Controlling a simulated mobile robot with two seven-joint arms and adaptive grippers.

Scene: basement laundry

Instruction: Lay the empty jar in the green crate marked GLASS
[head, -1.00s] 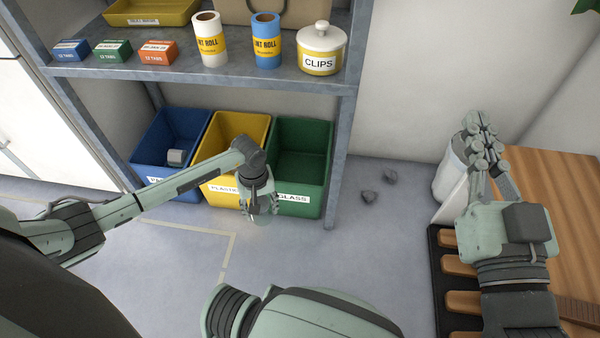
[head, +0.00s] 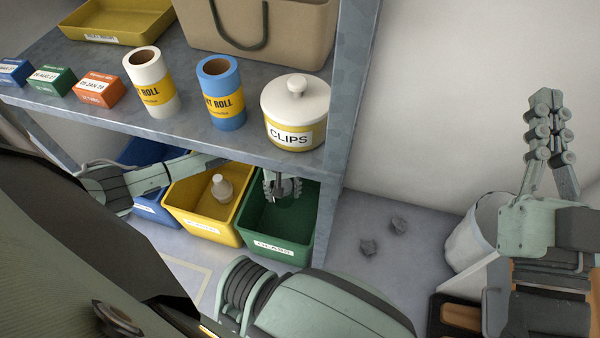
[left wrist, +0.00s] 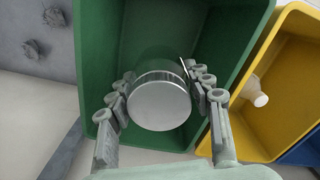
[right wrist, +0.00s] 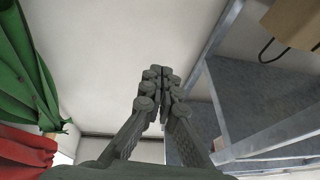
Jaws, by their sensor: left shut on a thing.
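The jar has a silver lid (left wrist: 160,105) and a clear glass body, and my left gripper (left wrist: 158,75) is shut on it in the left wrist view. The green crate (left wrist: 232,30) lies behind the jar there. In the head view my left gripper (head: 282,188) points down at the opening of the green crate marked GLASS (head: 310,208). The jar is hard to make out in that view, hidden by the gripper. My right gripper (head: 545,97) is raised at the right, with its fingers together and nothing between them. It also shows shut in the right wrist view (right wrist: 160,75).
The yellow crate (head: 177,202), holding a pale bottle (head: 222,188), and a blue crate (head: 150,207) stand left of the green one. A shelf (head: 190,130) with rolls, boxes and a CLIPS pot (head: 295,112) overhangs them. A pale bin (head: 472,235) stands right.

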